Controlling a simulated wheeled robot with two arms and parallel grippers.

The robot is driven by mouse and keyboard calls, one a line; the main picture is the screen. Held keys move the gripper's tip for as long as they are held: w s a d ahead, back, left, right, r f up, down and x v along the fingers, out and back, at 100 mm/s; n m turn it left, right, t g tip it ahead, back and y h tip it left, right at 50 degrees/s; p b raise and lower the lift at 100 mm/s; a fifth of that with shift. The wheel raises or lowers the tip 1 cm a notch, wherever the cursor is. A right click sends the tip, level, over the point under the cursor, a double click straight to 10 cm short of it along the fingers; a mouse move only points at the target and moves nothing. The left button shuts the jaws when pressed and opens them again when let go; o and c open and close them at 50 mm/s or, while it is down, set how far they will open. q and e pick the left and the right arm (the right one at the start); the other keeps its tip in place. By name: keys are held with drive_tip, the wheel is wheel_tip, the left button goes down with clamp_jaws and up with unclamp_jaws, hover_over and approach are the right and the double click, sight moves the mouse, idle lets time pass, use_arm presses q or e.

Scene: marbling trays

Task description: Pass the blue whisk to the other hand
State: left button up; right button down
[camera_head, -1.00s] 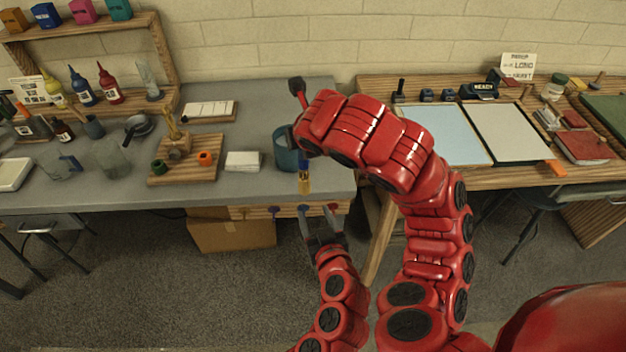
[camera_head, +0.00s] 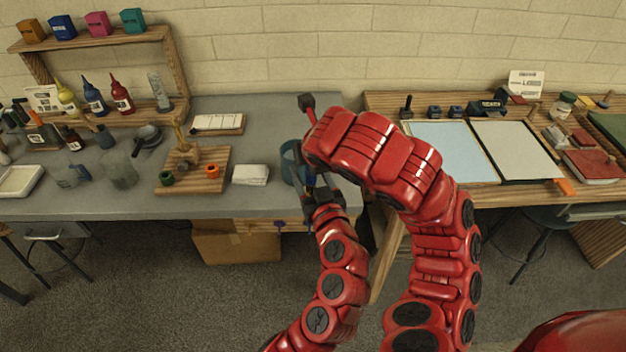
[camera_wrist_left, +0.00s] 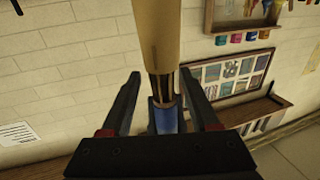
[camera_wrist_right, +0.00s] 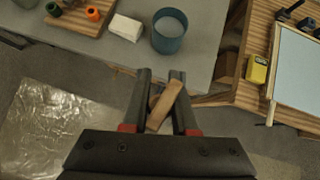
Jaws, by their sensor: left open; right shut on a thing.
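My right gripper (camera_wrist_right: 161,76) is shut on the whisk's tan handle (camera_wrist_right: 165,106), seen in the right wrist view. In the left wrist view the whisk (camera_wrist_left: 165,120) shows its tan handle, a brass-coloured collar and a blue part. My left gripper (camera_wrist_left: 161,82) is open, with its fingers on either side of the collar and blue part. Whether they touch the whisk, I cannot tell. In the head view my left gripper (camera_head: 318,185) is just below my right wrist, near the table's front edge. There the whisk and right fingers are mostly hidden.
A blue-green pot (camera_head: 290,162) stands close behind the grippers on the grey table (camera_head: 240,205). A white block (camera_head: 250,175) and a wooden board (camera_head: 195,184) are left of it. A wooden table (camera_head: 390,180) with trays stands at right.

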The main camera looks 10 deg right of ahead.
use_arm(q)
drive_tip(key=shift+c, duration=0.2)
clamp_jaws()
use_arm(e)
drive_tip(key=c, duration=0.6)
unclamp_jaws()
